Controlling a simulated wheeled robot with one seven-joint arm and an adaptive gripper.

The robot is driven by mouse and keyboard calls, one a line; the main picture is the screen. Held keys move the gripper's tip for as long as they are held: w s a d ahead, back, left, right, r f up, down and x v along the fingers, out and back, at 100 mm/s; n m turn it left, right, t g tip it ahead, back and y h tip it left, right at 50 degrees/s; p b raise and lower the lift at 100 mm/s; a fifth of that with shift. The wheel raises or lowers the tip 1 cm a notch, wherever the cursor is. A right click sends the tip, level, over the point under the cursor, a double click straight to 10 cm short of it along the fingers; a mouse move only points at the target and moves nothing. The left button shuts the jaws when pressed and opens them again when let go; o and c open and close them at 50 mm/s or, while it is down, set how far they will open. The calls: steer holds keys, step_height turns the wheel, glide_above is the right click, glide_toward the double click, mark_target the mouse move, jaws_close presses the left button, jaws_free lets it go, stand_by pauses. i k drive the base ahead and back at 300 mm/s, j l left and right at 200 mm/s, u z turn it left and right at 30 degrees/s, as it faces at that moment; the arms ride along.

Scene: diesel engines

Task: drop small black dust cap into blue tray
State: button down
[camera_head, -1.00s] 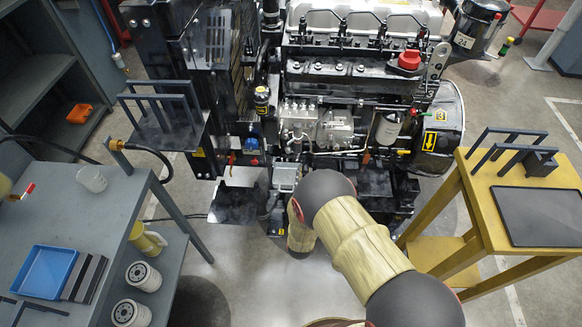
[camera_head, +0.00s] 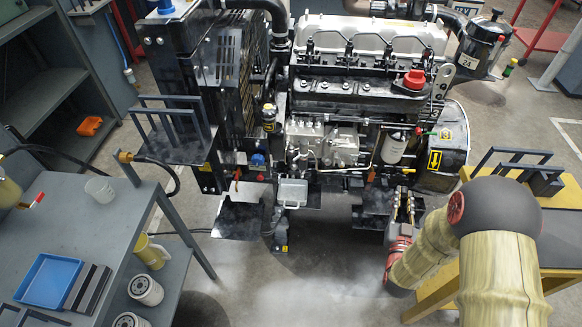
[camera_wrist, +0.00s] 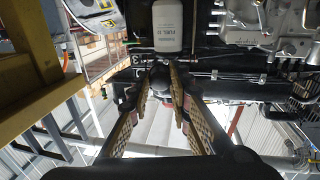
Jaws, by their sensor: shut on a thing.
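The blue tray (camera_head: 50,281) lies empty on the grey bench at the lower left. My gripper (camera_head: 404,192) is far to its right, in front of the engine's lower right side. In the wrist view my gripper (camera_wrist: 161,72) has its fingertips drawn close together below the white fuel filter. It is shut on a small dark thing, the small black dust cap, which is mostly hidden between the fingertips and hard to tell from the dark engine behind.
The diesel engine (camera_head: 350,90) fills the middle. A yellow table (camera_head: 440,284) is on the right, partly behind my arm. The grey bench (camera_head: 95,225) holds a clear cup (camera_head: 99,189) and dark bars (camera_head: 88,288) beside the tray. Open floor lies between bench and engine.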

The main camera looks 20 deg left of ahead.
mark_target(62, 274)
steer(key=j+u, duration=0.1)
steer(key=u, duration=2.75)
steer(key=z, duration=0.2)
steer(key=i+j, duration=0.05)
